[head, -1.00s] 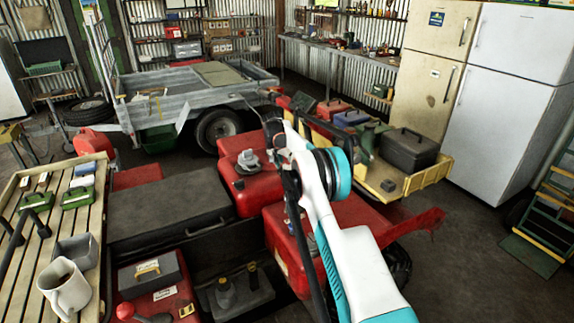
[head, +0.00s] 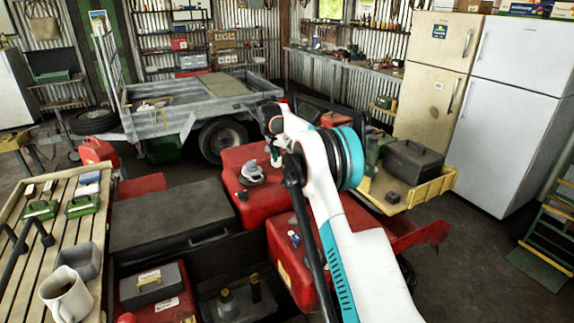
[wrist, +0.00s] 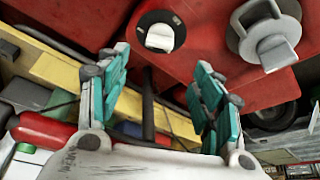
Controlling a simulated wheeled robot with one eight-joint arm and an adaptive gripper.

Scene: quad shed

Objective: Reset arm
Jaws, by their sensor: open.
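My gripper (wrist: 160,100) is open in the wrist view, with its two teal-padded fingers apart and nothing between them. A red surface with a grey cap (wrist: 265,40) and a white-and-black round fitting (wrist: 160,33) lies beyond the fingertips. In the head view my white and teal arm reaches up from the lower right over the red quad (head: 250,180). The gripper end is mostly hidden behind the arm there, near the grey cap on the quad (head: 252,172).
A slatted wooden table (head: 30,235) with a mug (head: 65,295) stands at the left. A grey trailer (head: 185,105) is behind the quad. A yellow tray (head: 430,190) holds a dark toolbox (head: 412,165). Fridges (head: 510,110) stand at the right.

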